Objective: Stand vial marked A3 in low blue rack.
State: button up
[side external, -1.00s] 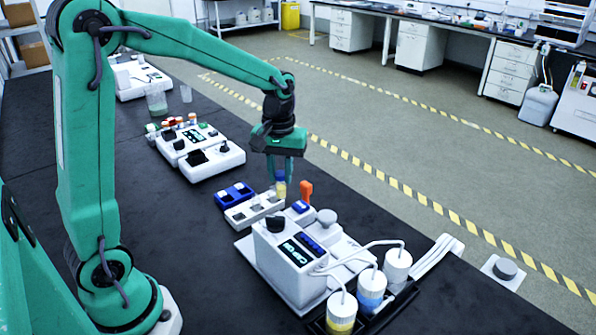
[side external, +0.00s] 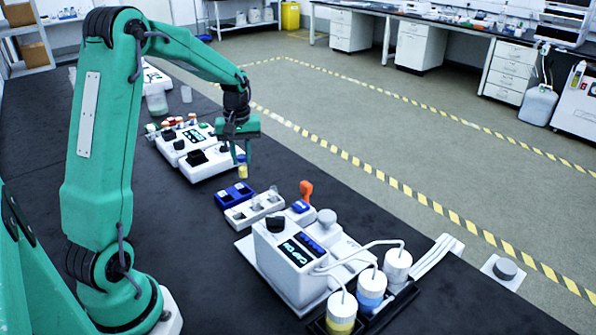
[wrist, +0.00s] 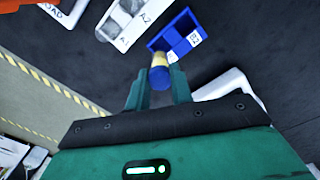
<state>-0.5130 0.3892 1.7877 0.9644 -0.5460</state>
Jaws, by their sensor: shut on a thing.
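My gripper (side external: 241,157) is shut on a small vial (side external: 243,171) with a blue cap and a yellowish body. It holds the vial in the air, a little behind and above the low blue rack (side external: 232,194). In the wrist view the vial (wrist: 159,72) sits between the fingertips, its far end close to the edge of the blue rack (wrist: 172,34) in the picture. No marking on the vial can be read.
A white rack (side external: 254,208) with labelled compartments stands beside the blue one, nearer the camera. A white device (side external: 289,254) with tubes and bottles lies further front. White boxes (side external: 213,164) stand behind. An orange object (side external: 306,188) stands to the right.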

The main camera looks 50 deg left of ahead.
aim_at(243, 175)
jog(key=shift+a, duration=0.2)
jog(key=shift+f, duration=0.15)
jog(key=shift+f, duration=2.05)
jog(key=shift+f, duration=1.45)
dwell(0.4)
jog(key=o, duration=1)
jog(key=shift+o, duration=0.2)
jog(key=shift+r, duration=0.15)
jog(key=shift+r, duration=3.85)
